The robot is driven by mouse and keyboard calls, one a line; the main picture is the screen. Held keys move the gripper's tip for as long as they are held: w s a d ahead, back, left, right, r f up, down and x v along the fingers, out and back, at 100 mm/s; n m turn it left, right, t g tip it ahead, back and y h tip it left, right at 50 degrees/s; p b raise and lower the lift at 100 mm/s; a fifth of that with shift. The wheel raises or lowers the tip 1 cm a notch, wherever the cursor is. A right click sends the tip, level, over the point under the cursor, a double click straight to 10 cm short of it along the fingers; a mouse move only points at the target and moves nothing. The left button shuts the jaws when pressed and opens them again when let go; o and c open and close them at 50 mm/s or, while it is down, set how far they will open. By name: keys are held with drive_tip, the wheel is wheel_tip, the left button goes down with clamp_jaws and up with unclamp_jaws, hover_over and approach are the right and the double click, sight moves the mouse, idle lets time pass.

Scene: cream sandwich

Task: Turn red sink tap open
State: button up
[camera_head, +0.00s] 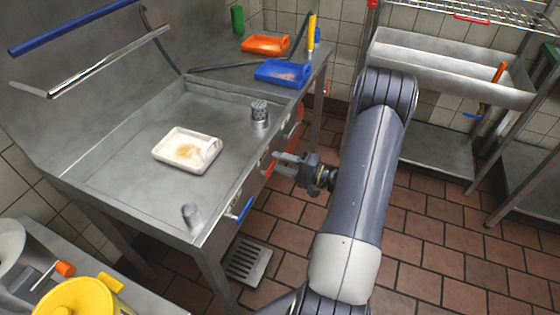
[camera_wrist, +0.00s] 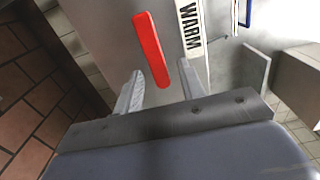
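In the head view a red handle (camera_head: 268,166) shows at the front edge of the steel counter, partly covered by my gripper (camera_head: 284,163). In the wrist view my gripper (camera_wrist: 160,67) has its two fingers apart, with the handle's lower end between the fingertips in the picture. Nothing is held. Whether a finger touches the handle cannot be told.
A blue handle (camera_head: 243,209) sits nearer on the same counter front, and a round red part (camera_head: 294,122) farther along. A white tray (camera_head: 205,146) lies on the counter (camera_head: 130,185). A steel sink (camera_head: 430,65) stands at the back right. Tiled floor (camera_head: 430,245) is open to the right.

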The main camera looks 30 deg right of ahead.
drive_tip(key=shift+w+a, duration=0.2)
drive_tip(key=shift+w, duration=0.1)
clamp_jaws()
idle(0.5)
